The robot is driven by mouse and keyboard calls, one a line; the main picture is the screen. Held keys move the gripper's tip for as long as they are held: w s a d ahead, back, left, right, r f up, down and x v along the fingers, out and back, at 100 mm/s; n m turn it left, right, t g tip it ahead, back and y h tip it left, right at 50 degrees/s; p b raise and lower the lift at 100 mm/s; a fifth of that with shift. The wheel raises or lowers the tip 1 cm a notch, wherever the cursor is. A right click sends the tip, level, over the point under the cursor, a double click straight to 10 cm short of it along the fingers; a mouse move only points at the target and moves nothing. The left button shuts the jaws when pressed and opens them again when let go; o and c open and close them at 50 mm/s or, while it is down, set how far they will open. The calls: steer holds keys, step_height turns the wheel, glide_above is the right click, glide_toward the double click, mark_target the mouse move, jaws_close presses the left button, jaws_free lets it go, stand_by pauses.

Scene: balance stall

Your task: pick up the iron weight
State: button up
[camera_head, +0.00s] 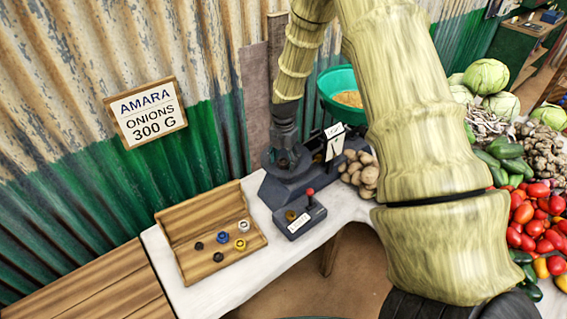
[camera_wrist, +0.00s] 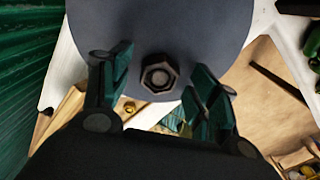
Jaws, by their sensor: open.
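A dark hexagonal iron weight (camera_wrist: 158,74) with a round centre sits on a grey round pan (camera_wrist: 200,25) in the wrist view. My gripper (camera_wrist: 160,64) is open, with its green-padded fingers to either side of the weight and a gap on each side. In the head view my gripper (camera_head: 287,158) is down over the dark balance (camera_head: 290,185). The weight on the pan cannot be made out there.
A wooden tray (camera_head: 180,215) with several small weights lies left of the balance. A grey box (camera_head: 300,222) with a red-knobbed lever stands in front. Potatoes (camera_head: 360,175) and a green bowl (camera_head: 325,92) are to the right. A sign (camera_head: 145,112) hangs on the wall.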

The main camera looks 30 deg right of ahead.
steer(key=c, duration=1.3)
